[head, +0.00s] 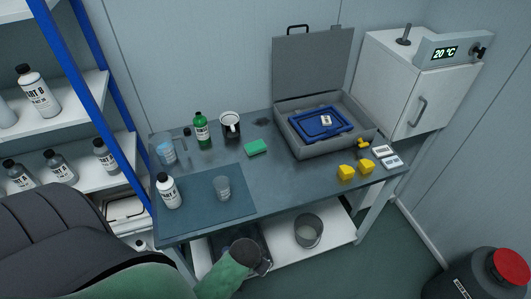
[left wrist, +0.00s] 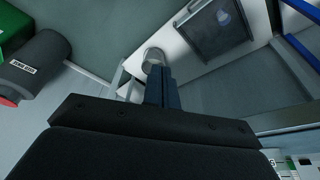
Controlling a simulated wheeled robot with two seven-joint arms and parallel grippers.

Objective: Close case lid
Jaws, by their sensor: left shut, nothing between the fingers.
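The grey case (head: 311,149) sits at the right back of the table. Its lid (head: 312,66) stands open and upright at the rear, with a black handle on its top edge. A blue tray (head: 303,134) with a small white item lies inside. My left gripper (head: 262,267) is low in front of the table, well away from the case. In the left wrist view, its two fingers (left wrist: 162,78) are together with nothing between them. The case does not show in the left wrist view. My right gripper is in neither view.
A white oven-like unit (head: 410,85) stands right of the case. Yellow blocks (head: 346,172) lie before the case; a green block (head: 256,147), mug (head: 230,125) and bottles stand left. The lower shelf holds a bucket (head: 308,231). A red-lidded bin (head: 485,275) stands lower right.

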